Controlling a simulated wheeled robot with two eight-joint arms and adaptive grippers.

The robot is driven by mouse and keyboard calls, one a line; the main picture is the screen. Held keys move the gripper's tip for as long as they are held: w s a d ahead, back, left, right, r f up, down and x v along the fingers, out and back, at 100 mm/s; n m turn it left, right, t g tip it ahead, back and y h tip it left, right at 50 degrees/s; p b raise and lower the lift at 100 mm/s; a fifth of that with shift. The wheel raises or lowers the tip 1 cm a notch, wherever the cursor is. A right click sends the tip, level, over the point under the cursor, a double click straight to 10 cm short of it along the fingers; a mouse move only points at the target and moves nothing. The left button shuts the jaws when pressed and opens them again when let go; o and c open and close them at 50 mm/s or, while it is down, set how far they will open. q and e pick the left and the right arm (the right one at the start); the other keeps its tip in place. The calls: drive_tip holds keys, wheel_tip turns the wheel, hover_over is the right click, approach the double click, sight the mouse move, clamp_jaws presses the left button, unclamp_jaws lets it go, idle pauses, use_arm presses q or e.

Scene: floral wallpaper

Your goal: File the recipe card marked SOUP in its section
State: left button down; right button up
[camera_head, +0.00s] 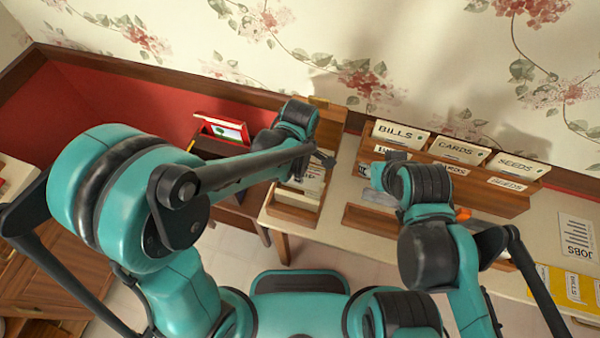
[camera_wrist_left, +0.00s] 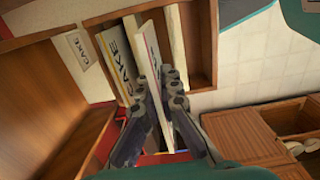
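My left gripper (camera_head: 322,160) is over a wooden card box (camera_head: 294,214) in the head view. In the left wrist view its two fingers (camera_wrist_left: 163,85) lie on either side of a thin white card (camera_wrist_left: 150,50), closed on it. The mark on this card is too oblique to read. The card reaches into the box (camera_wrist_left: 204,35), beside a divider marked CAKE (camera_wrist_left: 117,58). Another pale card or divider (camera_wrist_left: 177,45) stands on the other side. My right gripper (camera_head: 385,168) is in front of the letter rack; its fingers are not clear.
The wooden rack (camera_head: 520,203) holds cards headed BILLS (camera_head: 396,133), CARDS (camera_head: 459,151) and SEEDS (camera_head: 516,167). A red picture box (camera_head: 222,128) stands behind my left arm. A JOBS sheet (camera_head: 577,236) and a yellow folder (camera_head: 560,284) lie at right.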

use_arm(q)
drive_tip(key=shift+f, duration=0.15)
drive_tip(key=shift+f+b, duration=2.7)
drive_tip(key=shift+f, duration=0.15)
drive_tip(key=c, duration=1.6)
unclamp_jaws()
drive_tip(key=shift+c, duration=0.2)
wheel_tip(320, 180, up, 12)
drive_tip(key=shift+r, duration=0.1)
